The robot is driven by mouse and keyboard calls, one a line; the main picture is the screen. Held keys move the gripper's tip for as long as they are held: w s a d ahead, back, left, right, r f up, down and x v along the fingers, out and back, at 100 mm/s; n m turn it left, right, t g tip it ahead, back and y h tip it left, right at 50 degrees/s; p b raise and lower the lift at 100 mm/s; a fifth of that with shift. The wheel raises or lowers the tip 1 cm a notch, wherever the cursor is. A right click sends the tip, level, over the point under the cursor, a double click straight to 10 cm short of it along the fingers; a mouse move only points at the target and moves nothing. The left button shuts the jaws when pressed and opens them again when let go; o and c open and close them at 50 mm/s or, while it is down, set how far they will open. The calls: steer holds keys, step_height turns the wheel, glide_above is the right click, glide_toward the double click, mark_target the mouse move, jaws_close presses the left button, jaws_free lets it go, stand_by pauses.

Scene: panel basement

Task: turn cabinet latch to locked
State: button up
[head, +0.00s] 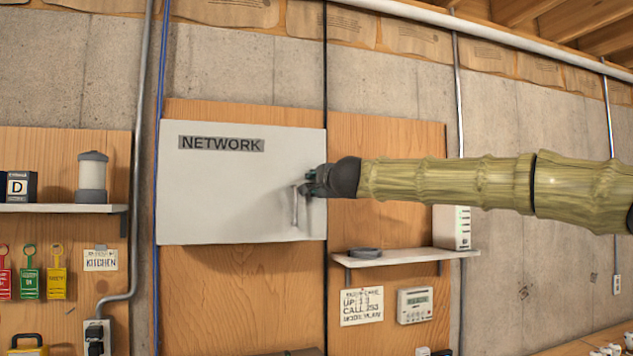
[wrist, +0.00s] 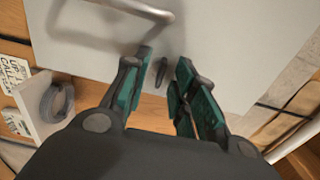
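The white cabinet (head: 225,205) labelled NETWORK is mounted on a wooden panel, its door flat and shut as far as I can see. My gripper (head: 308,184) is at the right side of the cabinet door, just above and right of a metal bar handle (head: 295,208). In the wrist view a small dark latch (wrist: 161,73) stands out from the white door. My gripper (wrist: 164,62) is open, with one teal-padded finger on each side of the latch and a gap on both sides. The latch is hidden behind my gripper in the head view.
The bar handle (wrist: 135,12) is near the fingers at the top of the wrist view. A shelf (head: 405,257) with a dark ring (head: 365,253) is below right of the cabinet. A thermostat (head: 414,305) and a paper note (head: 361,306) hang beneath it.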

steer(key=shift+c, duration=0.2)
steer(key=shift+w, duration=0.1)
jaws_close()
steer(key=m+b, duration=0.9)
steer(key=m, duration=0.9)
stand_by(0.4)
steer(key=shift+r+b, duration=0.1)
steer(key=shift+b, duration=0.2)
